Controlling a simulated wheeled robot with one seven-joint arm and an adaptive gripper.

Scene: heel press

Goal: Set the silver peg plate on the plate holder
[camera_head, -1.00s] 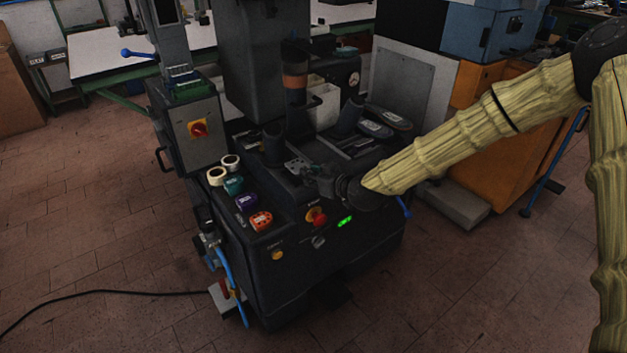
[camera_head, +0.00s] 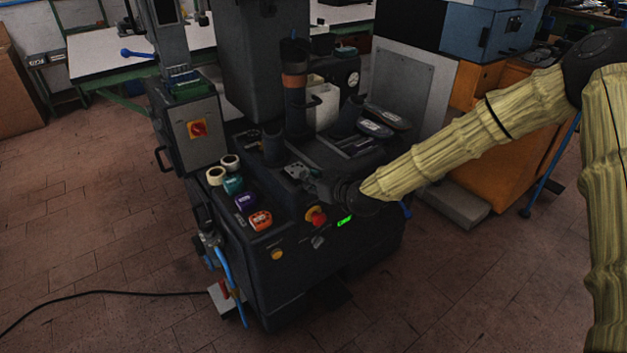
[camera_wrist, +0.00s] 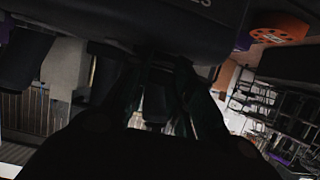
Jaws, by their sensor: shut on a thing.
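The silver peg plate (camera_head: 297,170) shows in the head view as a small grey piece with dark holes, just above the front deck of the press. My gripper (camera_head: 313,184) is shut on it from the right, low over the deck. In the wrist view my gripper's dark fingers (camera_wrist: 165,92) point toward a dark body; the plate cannot be made out there. I cannot pick out the plate holder with certainty among the dark parts behind the plate, and I cannot tell whether the plate touches anything.
Several tape rolls, among them an orange one (camera_head: 260,221), lie along the press's left front edge. A red button (camera_head: 318,219) is just below my gripper. A dark post with a brown band (camera_head: 294,82) and shoe forms (camera_head: 375,130) stand behind.

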